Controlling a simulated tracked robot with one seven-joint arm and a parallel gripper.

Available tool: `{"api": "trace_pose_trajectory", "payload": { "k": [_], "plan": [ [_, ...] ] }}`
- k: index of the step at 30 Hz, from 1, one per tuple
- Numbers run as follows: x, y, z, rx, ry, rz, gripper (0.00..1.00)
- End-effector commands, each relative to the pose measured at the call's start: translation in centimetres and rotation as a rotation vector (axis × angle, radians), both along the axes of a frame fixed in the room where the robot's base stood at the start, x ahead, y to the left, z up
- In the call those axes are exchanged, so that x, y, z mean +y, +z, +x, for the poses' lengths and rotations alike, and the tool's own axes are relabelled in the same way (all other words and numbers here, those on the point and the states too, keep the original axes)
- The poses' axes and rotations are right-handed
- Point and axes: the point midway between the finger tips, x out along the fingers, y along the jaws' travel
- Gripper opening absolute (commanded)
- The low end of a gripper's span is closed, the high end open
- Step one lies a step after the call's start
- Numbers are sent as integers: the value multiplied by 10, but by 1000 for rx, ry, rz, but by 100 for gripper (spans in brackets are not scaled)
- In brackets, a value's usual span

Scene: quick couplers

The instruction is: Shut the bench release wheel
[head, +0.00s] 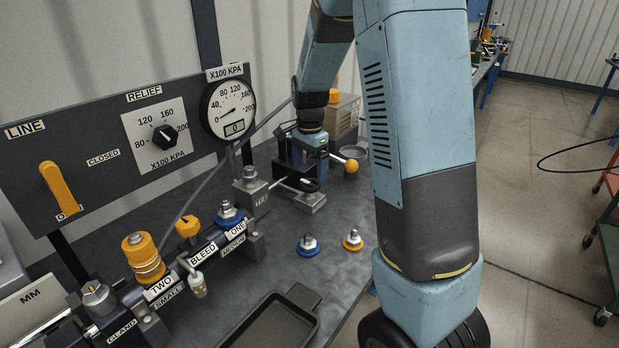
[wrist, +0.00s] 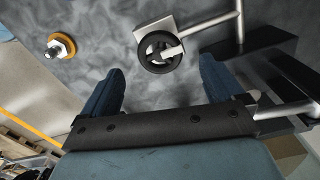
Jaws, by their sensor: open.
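The bench release wheel (wrist: 143,61) is a small black hand wheel with a pale spoke or stub, beside a metal block (wrist: 146,29) on the grey bench. In the wrist view it lies just beyond and between my fingertips, apart from both. In the head view the dark wheel (head: 311,185) is small and partly hidden near my gripper. My gripper (wrist: 161,82) is open and empty, its two blue fingers on either side of the wheel's line. In the head view my gripper (head: 308,150) hangs over the back of the bench. How far the wheel is turned cannot be told.
A metal pipe (wrist: 208,20) runs from the block. A lever with an orange ball (head: 351,166) stands close to my gripper. Blue (head: 308,245) and orange (head: 352,241) couplers stand on the bench. A black tray (head: 270,325) lies in front; the gauge panel (head: 100,150) is left.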

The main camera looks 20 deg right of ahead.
Motion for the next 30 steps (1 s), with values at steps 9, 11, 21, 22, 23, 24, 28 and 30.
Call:
{"api": "trace_pose_trajectory", "payload": {
  "k": [9,11,21,22,23,24,28,30],
  "plan": [
    [0,61,0,-1,0,0,94],
    [0,69,0,-1,0,0,94],
    [0,88,-1,2,-1,0,94],
    [0,88,-1,2,-1,0,94],
    [0,88,-1,2,-1,0,94],
    [0,88,-1,2,-1,0,94],
    [0,88,-1,2,-1,0,94],
    [0,88,-1,2,-1,0,94]
  ]
}}
